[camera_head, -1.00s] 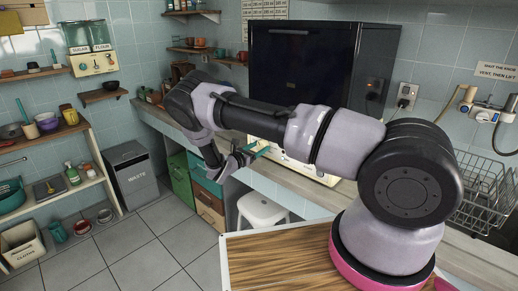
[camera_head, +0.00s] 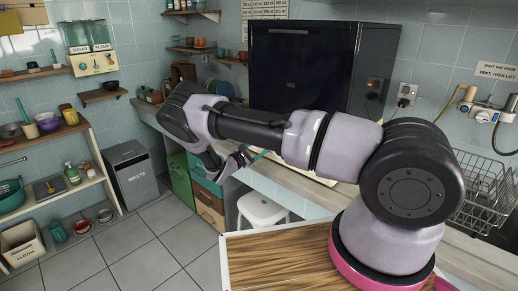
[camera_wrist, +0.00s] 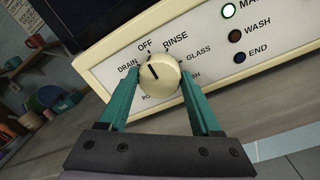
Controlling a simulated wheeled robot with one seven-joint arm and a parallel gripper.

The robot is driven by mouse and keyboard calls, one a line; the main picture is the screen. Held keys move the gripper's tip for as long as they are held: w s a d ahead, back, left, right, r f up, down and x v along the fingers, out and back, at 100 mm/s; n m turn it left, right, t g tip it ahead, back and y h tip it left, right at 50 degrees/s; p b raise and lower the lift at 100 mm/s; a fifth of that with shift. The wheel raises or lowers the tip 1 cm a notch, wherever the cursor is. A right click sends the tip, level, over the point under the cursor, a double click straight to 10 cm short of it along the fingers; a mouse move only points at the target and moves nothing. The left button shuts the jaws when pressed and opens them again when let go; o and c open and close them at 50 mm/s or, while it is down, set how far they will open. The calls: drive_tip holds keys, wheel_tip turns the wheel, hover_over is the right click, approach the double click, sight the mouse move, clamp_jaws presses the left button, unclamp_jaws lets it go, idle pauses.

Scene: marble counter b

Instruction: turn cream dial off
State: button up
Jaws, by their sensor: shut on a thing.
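The cream dial (camera_wrist: 160,80) is round with a dark pointer line, on a cream control panel (camera_wrist: 190,40) in the wrist view. The line points up and slightly left, roughly towards the OFF label (camera_wrist: 145,47); DRAIN is further left and RINSE to the right. My gripper (camera_wrist: 158,88) has its teal fingers on either side of the dial and is shut on it. In the head view my gripper (camera_head: 252,157) is by the panel, and my arm hides the dial. Labels low on the dial's ring are partly covered by the fingers.
A large black box (camera_head: 300,65) stands on the counter behind my arm. A white stool (camera_head: 262,210) stands below.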

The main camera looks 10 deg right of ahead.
idle(0.3)
drive_tip(key=o, duration=1.4)
drive_tip(key=shift+c, duration=0.2)
drive_tip(key=shift+a, duration=0.1)
drive_tip(key=v, duration=1)
drive_tip(key=shift+s+a, duration=0.25)
drive_tip(key=shift+a, duration=0.05)
